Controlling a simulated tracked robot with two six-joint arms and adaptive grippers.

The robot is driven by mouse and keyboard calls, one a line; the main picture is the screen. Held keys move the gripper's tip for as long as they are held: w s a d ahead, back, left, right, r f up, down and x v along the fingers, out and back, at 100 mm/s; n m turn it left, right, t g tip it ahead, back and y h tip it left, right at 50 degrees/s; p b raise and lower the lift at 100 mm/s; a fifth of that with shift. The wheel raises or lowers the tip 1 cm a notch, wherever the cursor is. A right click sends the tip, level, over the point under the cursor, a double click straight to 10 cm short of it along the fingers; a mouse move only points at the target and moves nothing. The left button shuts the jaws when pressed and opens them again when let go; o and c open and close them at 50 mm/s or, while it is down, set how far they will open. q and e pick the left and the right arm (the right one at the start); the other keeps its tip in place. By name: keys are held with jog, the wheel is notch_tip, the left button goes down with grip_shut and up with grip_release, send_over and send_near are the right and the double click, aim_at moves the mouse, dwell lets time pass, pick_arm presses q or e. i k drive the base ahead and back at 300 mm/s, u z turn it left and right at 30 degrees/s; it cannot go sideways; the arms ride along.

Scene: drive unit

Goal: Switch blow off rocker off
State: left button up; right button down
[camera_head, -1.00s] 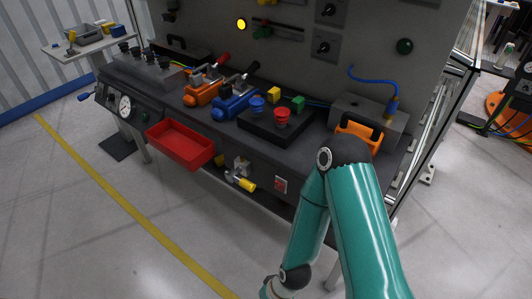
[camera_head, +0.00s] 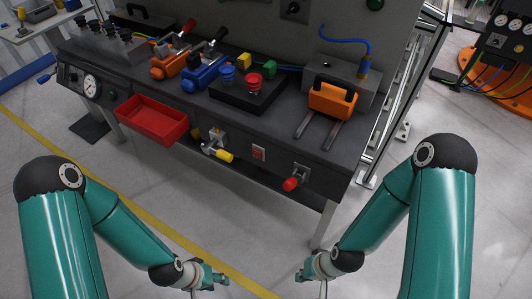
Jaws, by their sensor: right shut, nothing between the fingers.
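A small red rocker switch (camera_head: 258,153) in a pale frame sits on the front face of the workbench, right of a yellow-handled valve. It looks like the blow off rocker, but I cannot read a label or its position. My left gripper (camera_head: 222,279) is low in front of the bench, below and left of the rocker; it is too small to tell its jaws. My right gripper (camera_head: 300,276) is low in front of the bench, below and right of the rocker, shut and empty. Both grippers are well apart from the switch.
The yellow-handled valve (camera_head: 217,149) and a red-handled valve (camera_head: 292,183) stick out on either side of the rocker. A red tray (camera_head: 152,120) juts out at the left. The floor in front is clear.

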aim_at(257, 155)
jog(key=k, duration=1.35)
jog(key=z, duration=0.55)
jog(key=i, duration=1.2)
jog(key=z, duration=0.45)
jog(key=i, duration=0.75)
jog(key=u, duration=0.6)
